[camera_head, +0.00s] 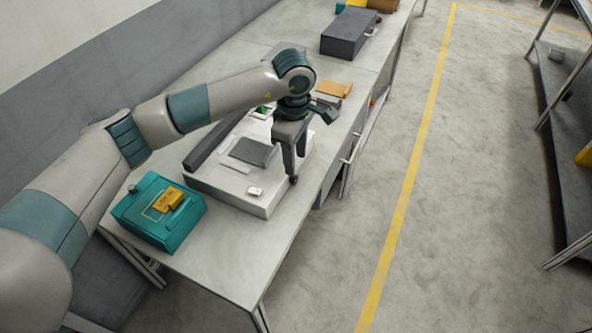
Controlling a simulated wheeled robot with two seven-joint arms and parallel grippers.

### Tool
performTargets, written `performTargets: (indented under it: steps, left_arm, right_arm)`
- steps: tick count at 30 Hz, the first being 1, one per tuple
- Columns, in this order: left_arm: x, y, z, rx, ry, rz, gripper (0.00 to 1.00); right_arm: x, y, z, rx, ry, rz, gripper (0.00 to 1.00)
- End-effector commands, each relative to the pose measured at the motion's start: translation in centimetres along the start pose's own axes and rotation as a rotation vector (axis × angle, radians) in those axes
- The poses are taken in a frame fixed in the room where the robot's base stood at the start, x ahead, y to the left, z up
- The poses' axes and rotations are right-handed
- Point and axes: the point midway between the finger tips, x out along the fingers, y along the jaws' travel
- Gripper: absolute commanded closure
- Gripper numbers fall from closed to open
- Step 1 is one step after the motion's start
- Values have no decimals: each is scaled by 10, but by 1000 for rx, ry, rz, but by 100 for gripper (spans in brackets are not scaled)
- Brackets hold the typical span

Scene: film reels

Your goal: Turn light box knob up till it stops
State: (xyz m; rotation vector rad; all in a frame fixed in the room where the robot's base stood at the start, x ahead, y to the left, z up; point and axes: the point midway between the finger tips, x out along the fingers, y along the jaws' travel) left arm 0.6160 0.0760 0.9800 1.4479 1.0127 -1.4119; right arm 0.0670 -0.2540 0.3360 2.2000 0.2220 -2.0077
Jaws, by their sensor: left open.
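The white light box (222,183) sits on the workbench in the head view, with a dark flat piece (252,152) on its top. A small dark round part (293,180) shows at the box's right side, by my fingertip. It looks like the knob, but I cannot tell it clearly from the fingertip. My left gripper (295,167) points down at the box's right edge, its fingers apart. Whether a finger touches the knob is not clear. My arm and gripper hide part of the box's far right. My right gripper is not in view.
A teal case (160,212) with a yellow item on top stands at the bench's near left. A dark grey box (346,33) and an orange item (334,89) lie farther back. The workbench (232,252) is bare near its front. A shelf rack stands across the aisle.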

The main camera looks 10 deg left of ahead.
Motion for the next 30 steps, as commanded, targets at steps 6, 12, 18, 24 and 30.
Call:
performTargets:
  steps: [6,12,18,24,30]
  left_arm:
    - [37,-1,0,-2,-1,-5,60]
    - [64,0,1,-1,-1,-2,60]
    - [75,0,0,0,-1,0,60]
    - [77,0,0,0,0,1,60]
    - [77,0,0,0,0,0,84]
  right_arm:
    - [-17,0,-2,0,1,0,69]
    - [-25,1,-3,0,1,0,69]
    - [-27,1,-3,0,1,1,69]
    - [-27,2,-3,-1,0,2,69]
    - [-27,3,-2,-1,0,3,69]
